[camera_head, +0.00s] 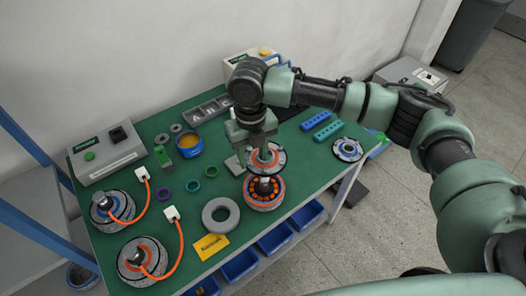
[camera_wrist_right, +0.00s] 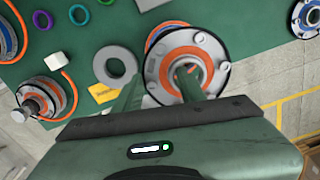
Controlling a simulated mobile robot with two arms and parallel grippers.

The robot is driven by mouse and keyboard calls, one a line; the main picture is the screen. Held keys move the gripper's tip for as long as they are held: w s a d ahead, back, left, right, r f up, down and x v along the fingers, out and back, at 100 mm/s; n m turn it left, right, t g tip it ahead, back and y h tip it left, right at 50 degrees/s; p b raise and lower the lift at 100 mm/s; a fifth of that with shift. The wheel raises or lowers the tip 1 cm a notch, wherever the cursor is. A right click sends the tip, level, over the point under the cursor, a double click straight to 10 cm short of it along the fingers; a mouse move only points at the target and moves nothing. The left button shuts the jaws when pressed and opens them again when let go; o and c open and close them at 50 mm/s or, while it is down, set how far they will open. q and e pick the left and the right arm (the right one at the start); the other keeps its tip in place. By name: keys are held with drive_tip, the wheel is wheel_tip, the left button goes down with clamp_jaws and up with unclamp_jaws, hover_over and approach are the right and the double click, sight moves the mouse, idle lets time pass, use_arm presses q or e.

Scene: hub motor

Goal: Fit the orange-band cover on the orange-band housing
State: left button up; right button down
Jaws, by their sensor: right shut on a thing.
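The orange-band cover (camera_head: 279,159) is a round plate with a dark rim and an orange ring. My right gripper (camera_head: 262,147) is shut on its middle and holds it above the orange-band housing (camera_head: 262,205). The housing stands on the green table, with an orange ring of coils and a central shaft showing. A gap shows between cover and housing. In the right wrist view the cover (camera_wrist_right: 211,50) sits at my fingertips (camera_wrist_right: 185,80) and hides most of the housing. My left gripper is not in view.
A grey ring (camera_head: 220,215) and a yellow card (camera_head: 210,246) lie left of the housing. A blue-band cover (camera_head: 348,149) lies to the right. Two motors with orange cables (camera_head: 180,246) stand at the left. Blue bins (camera_head: 240,264) hang below the front edge.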

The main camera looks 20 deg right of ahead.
drive_tip(key=f+b, duration=0.1)
drive_tip(key=f, duration=0.2)
drive_tip(key=f+b, duration=0.1)
drive_tip(key=f, duration=0.2)
drive_tip(key=shift+a, duration=0.2)
drive_tip(key=shift+f, duration=0.15)
idle(0.5)
